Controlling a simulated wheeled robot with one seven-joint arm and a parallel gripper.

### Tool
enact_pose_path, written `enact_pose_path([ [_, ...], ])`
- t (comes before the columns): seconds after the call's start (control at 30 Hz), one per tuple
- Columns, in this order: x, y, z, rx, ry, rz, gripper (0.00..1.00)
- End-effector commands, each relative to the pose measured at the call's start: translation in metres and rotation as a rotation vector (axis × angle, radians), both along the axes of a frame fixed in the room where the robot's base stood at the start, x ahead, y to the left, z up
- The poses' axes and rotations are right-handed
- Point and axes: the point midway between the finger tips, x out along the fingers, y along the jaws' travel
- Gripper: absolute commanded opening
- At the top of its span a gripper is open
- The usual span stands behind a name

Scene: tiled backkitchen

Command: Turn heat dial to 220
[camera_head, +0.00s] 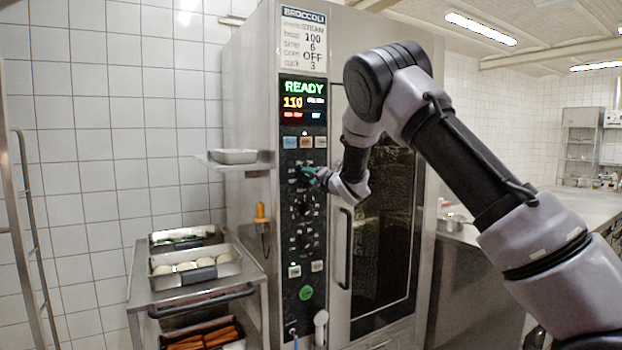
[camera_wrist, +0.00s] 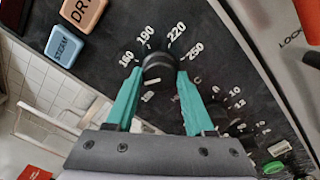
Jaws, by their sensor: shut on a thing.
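The heat dial (camera_wrist: 157,66) is a round black knob on the oven's dark control panel, ringed by white numbers. In the wrist view 160, 190, 220 and 250 read clearly along its far side; a lower number is partly hidden. My gripper (camera_wrist: 155,80) has teal fingers, one on each side of the knob, shut on it. A small pale mark shows on the knob's near side; I cannot tell surely which number it points at. In the head view my gripper (camera_head: 314,175) is at the upper dial, which is mostly hidden. The display (camera_head: 303,101) reads READY and 110.
More dials (camera_head: 306,209) sit below on the panel. Steam and dry buttons (camera_wrist: 84,12) are close by. The oven door handle (camera_head: 346,248) stands out to the right. A trolley with trays (camera_head: 195,268) stands left, and a small shelf with a pan (camera_head: 233,156) juts out.

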Motion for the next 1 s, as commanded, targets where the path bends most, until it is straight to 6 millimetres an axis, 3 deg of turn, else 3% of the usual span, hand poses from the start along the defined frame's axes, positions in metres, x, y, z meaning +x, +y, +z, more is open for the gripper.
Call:
enact_pose_path([
  [1.0, 0.0005, -0.0017, -0.0005, 0.799, 0.539, -0.002, 0.00],
])
